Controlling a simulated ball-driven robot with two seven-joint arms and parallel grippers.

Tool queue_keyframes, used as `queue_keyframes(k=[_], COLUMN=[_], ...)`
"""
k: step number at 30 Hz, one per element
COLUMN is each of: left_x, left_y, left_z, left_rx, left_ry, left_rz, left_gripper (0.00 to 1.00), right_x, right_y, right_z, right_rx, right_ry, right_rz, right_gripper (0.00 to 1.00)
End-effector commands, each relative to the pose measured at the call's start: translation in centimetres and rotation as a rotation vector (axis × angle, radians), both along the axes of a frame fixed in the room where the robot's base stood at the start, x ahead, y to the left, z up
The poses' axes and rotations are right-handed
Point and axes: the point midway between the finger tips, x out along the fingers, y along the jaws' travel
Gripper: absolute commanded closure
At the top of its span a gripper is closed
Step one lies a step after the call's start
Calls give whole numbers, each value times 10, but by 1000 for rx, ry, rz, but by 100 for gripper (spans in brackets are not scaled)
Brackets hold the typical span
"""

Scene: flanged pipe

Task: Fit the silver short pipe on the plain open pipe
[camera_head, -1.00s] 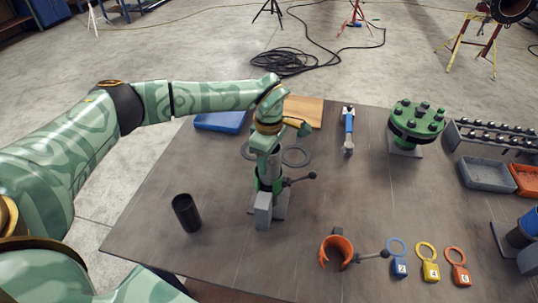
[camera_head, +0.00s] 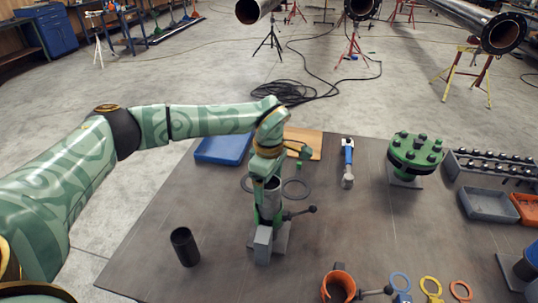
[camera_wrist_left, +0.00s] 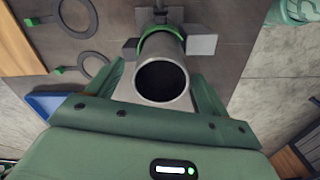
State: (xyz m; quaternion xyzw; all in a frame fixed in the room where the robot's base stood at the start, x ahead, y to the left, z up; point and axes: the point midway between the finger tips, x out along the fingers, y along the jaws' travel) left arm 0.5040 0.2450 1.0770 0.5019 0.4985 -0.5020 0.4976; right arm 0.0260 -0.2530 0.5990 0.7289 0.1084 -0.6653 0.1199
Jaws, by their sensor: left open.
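The silver short pipe (camera_head: 271,196) stands upright in a green clamp (camera_head: 263,217) on the table. In the left wrist view its round open mouth (camera_wrist_left: 162,80) faces the camera. My left gripper (camera_head: 268,178) is above the clamp at the pipe's upper end. In the left wrist view the open fingers (camera_wrist_left: 160,92) lie on either side of the pipe. I cannot tell how close they are to its wall. Large pipes stand at the back; an open end shows at the right (camera_head: 502,35) and another at the top (camera_head: 248,10). My right gripper is not in view.
A dark short tube (camera_head: 185,247) stands at the table's left. An orange clamp (camera_head: 338,284) is at the front. A green flange with bolts (camera_head: 414,152), a blue-handled tool (camera_head: 347,160), a blue tray (camera_head: 222,149) and bins (camera_head: 488,205) stand around the table.

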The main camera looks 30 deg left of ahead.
Motion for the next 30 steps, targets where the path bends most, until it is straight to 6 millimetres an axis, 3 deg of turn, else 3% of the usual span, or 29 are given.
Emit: queue_keyframes(k=[3,9,12,19,23,30], left_x=[2,1,1,0,0,0], left_y=[0,0,0,0,0,0], left_z=[36,89,109,134,157,209], left_rx=[0,-1,-1,0,-1,-1], left_ry=[-8,-6,-5,-2,-3,-2], left_rz=[0,0,-1,0,0,0], left_gripper=[21,21,21,21,21,21], right_x=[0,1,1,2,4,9], right_y=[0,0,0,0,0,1], right_z=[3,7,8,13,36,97], right_rx=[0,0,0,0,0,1], right_ry=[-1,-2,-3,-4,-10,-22], right_rz=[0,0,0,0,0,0], right_gripper=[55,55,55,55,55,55])
